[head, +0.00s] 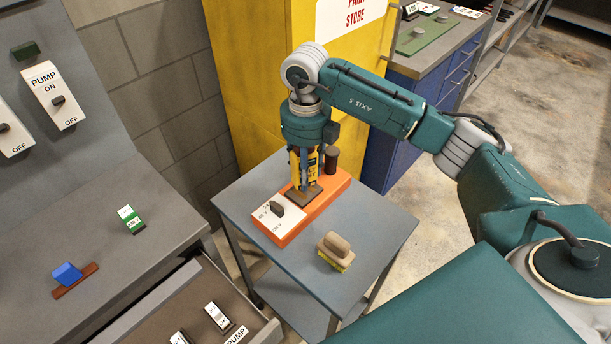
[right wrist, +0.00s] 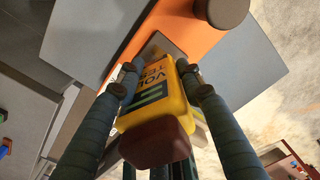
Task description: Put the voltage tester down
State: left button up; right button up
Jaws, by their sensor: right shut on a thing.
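The voltage tester (head: 312,161) is yellow with dark lettering and stands roughly upright in my right gripper (head: 304,160). It also shows in the right wrist view (right wrist: 158,104), with a dark red-brown end towards the camera, between the two fingers (right wrist: 160,78). The gripper is shut on it. Its lower end is at a dark square pad (head: 305,195) on a long orange base (head: 322,201); I cannot tell whether it touches. My left gripper is out of view.
The orange base lies on a small grey table (head: 380,226). It also carries a dark round post (head: 331,159) and a white plate with a dark knob (head: 278,209). A wooden-backed brush (head: 335,251) lies in front. A yellow cabinet (head: 243,75) stands behind, an open drawer (head: 190,318) at left.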

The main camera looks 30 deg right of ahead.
notch_tip(320, 180, down, 3)
jog(key=shift+r, duration=0.1)
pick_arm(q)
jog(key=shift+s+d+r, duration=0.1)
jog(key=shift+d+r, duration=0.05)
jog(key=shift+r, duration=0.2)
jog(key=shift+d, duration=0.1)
pick_arm(e)
jog(key=shift+f, duration=0.2)
jog(key=o, duration=1.3)
jog(key=shift+r, duration=0.1)
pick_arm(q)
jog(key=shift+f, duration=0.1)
pick_arm(e)
jog(key=shift+o, duration=0.2)
